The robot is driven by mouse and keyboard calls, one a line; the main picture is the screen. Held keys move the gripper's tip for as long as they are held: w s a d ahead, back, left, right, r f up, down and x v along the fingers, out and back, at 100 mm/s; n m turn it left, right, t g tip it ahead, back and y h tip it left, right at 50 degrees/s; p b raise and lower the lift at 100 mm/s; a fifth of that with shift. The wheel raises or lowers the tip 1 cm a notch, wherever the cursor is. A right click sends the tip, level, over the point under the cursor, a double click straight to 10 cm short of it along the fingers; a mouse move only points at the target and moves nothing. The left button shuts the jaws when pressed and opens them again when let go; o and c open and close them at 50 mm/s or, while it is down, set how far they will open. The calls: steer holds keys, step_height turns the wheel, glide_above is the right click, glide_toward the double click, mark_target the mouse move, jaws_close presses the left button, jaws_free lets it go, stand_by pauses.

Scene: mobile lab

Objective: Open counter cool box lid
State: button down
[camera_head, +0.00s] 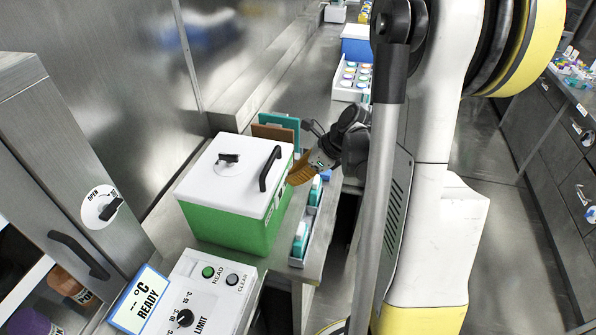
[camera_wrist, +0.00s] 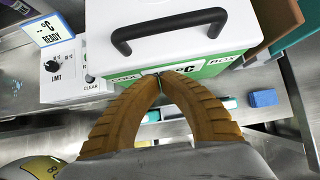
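The cool box (camera_head: 235,223) stands on the counter, a green box with a white lid (camera_head: 225,173). The lid lies flat and closed, with a black bar handle (camera_head: 270,168) near its right edge and a black knob-like latch (camera_head: 228,158) on top. In the wrist view the handle (camera_wrist: 168,29) crosses the lid ahead of my fingers. My gripper (camera_head: 297,175) is beside the box's right face, apart from the handle. In the wrist view the orange fingertips (camera_wrist: 159,76) meet in front of the green label side, with nothing seen between them.
A control panel (camera_head: 205,295) with a READY display (camera_head: 140,300) stands in front of the box. A tray of teal-capped items (camera_head: 305,235) lies along its right. Brown and teal boards (camera_head: 277,130) stand behind. A blue block (camera_wrist: 263,98) lies near the counter edge.

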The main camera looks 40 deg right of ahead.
mark_target(270, 179)
steer(key=x, duration=0.4)
steer(key=shift+b, duration=0.4)
steer(key=r, duration=0.2)
steer(key=w+a+r, duration=0.1)
steer(key=shift+r, duration=0.1)
steer(key=shift+w+a+r, duration=0.1)
steer(key=shift+w+r, duration=0.05)
steer(key=shift+r, duration=0.15)
